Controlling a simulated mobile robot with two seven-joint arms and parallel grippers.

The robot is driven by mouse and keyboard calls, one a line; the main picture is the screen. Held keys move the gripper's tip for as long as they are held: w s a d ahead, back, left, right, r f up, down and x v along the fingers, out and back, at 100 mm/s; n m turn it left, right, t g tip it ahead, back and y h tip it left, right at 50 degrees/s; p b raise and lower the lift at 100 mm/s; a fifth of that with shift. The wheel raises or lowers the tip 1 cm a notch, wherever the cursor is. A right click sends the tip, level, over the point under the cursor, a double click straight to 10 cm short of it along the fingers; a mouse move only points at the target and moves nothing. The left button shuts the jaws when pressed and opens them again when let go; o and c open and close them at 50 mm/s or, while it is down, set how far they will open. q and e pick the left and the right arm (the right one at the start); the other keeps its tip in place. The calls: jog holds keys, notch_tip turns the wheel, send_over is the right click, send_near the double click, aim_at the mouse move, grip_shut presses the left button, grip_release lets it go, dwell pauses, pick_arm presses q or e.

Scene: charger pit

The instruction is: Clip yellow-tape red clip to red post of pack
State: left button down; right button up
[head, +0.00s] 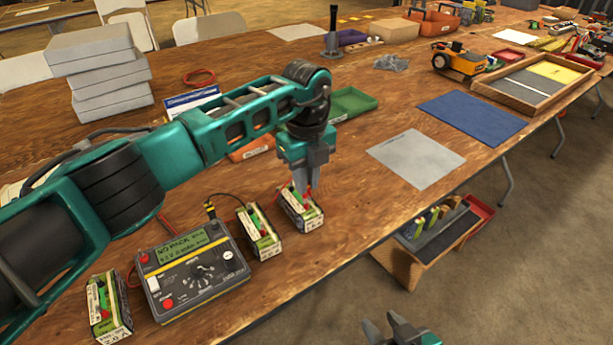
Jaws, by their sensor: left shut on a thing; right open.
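My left gripper (306,187) reaches down over the rightmost battery pack (301,213), shut on a small red clip (310,192) just above or at the pack's top. I cannot tell whether the clip touches a post, and its tape is not clear. A second pack (260,234) stands just left of it, and a third pack (109,306) stands left of the meter. The tester meter (195,274) has a green display that seems to read "NO PACK". A black lead with yellow (210,208) rises behind it. My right gripper (402,332) is open and empty at the bottom edge, off the table.
A grey mat (416,158) and a blue mat (472,117) lie to the right. A green tray (352,103) is behind my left gripper. Grey boxes (100,75) are stacked at the back left. A wooden rack (398,264) stands below the table's front edge.

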pick_arm(q)
jog(key=shift+f, duration=0.2)
dwell(0.6)
jog(key=c, duration=1)
grip_release()
jog(key=shift+o, duration=0.2)
jog(key=shift+o, duration=0.7)
jog(key=shift+r, duration=0.15)
jog(key=shift+r+p, duration=2.75)
jog(key=shift+r, duration=0.9)
